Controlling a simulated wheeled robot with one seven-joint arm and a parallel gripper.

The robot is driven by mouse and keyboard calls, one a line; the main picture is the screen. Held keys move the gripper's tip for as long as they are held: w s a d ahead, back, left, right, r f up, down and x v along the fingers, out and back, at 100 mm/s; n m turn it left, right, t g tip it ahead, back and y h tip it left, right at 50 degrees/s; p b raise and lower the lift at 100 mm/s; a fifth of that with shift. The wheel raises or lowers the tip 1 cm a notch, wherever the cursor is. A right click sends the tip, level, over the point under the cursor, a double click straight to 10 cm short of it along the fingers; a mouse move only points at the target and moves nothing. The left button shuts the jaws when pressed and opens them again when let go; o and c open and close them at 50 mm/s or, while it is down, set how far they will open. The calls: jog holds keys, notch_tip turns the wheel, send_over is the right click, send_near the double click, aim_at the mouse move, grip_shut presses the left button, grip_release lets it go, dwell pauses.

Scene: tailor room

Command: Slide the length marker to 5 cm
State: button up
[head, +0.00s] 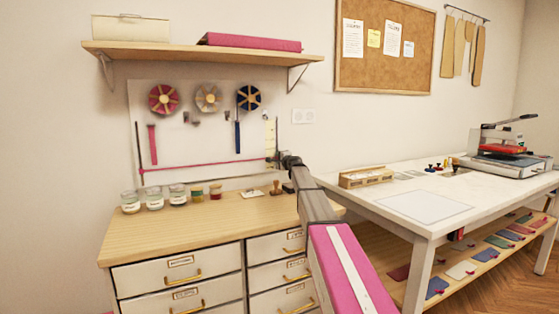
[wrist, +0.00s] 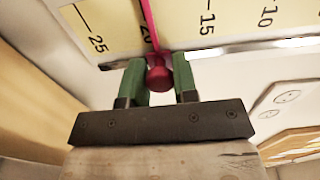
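The length marker (wrist: 158,76) is a red knob in the wrist view, with a thin pink line running up from it across the yellow scale (wrist: 182,22). The scale reads 25, 20, 15 and 10 from left to right. The marker sits next to the 20, partly covering that number. My gripper (wrist: 159,76) has green fingers, one on each side of the knob, and the knob fills the gap between their tips. In the head view the scale (head: 270,131) shows as a pale strip on the wall board; my arm hides the marker there.
A wooden-topped drawer cabinet (head: 180,232) with jars (head: 154,199) and stamps stands below the board (head: 200,125). A white table (head: 450,185) with a heat press (head: 505,150) is to the right. A wall socket (wrist: 288,97) is right of my gripper.

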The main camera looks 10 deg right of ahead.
notch_tip(320, 180, up, 15)
jog(key=shift+f, duration=0.2)
grip_shut()
jog(key=o, duration=1)
grip_release()
jog(key=shift+s, duration=0.1)
send_near(277, 130)
jog(key=v, duration=0.4)
jog(key=shift+r, duration=0.1)
